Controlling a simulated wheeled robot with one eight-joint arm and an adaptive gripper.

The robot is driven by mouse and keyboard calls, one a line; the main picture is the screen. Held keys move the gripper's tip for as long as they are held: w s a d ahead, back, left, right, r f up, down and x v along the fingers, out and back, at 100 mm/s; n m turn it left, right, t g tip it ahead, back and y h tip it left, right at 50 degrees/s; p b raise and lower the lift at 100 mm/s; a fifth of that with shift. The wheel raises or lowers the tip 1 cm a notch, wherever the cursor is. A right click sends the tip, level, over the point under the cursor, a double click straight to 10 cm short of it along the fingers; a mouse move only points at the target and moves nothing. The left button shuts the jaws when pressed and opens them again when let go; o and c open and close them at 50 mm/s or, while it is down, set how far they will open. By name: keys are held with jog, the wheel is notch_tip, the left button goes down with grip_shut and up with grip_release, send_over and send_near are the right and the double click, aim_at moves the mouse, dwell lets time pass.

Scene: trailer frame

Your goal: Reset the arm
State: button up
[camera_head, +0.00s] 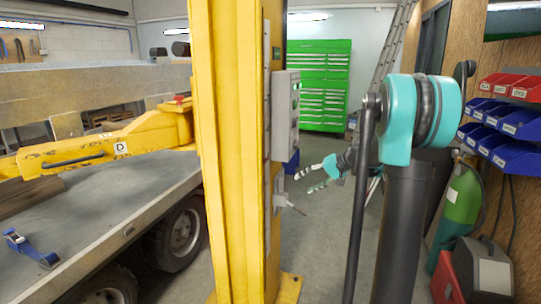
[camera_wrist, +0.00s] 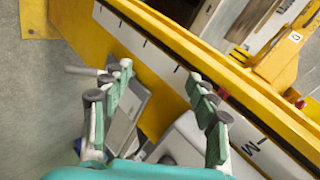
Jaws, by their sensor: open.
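My gripper (camera_head: 306,180) is open, with nothing between its fingers. In the head view it is right of a yellow post (camera_head: 228,150), at about the height of a small grey lever (camera_head: 288,203) on that post. It points left towards the post and is apart from it in the picture. In the wrist view my gripper (camera_wrist: 160,75) has its green-padded fingers spread in front of the yellow post (camera_wrist: 155,112). The lever's light handle (camera_wrist: 85,70) shows beside the left fingers, which partly hide its base. I cannot tell whether they touch.
A grey control box (camera_head: 286,115) sits on the post above the lever. A flatbed trailer (camera_head: 110,205) stands left. A green tool cabinet (camera_head: 318,85) and a ladder (camera_head: 395,45) are behind. Blue bins (camera_head: 515,157), a green cylinder (camera_head: 460,200) and a red-grey machine (camera_head: 480,270) line the right.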

jog(key=s+d+f+h, duration=0.1)
jog(key=s+f+h, duration=0.2)
jog(key=s, duration=0.8)
jog(key=s+d+f+h, duration=0.2)
jog(key=s+f+h, duration=0.1)
jog(key=s+f, duration=0.5)
jog(key=s+d+f+n+h, duration=0.1)
jog(key=s+f+h, duration=0.2)
jog(key=s, duration=1.2)
notch_tip(320, 180, down, 3)
jog(key=shift+d+h, duration=0.2)
jog(key=shift+h, duration=0.1)
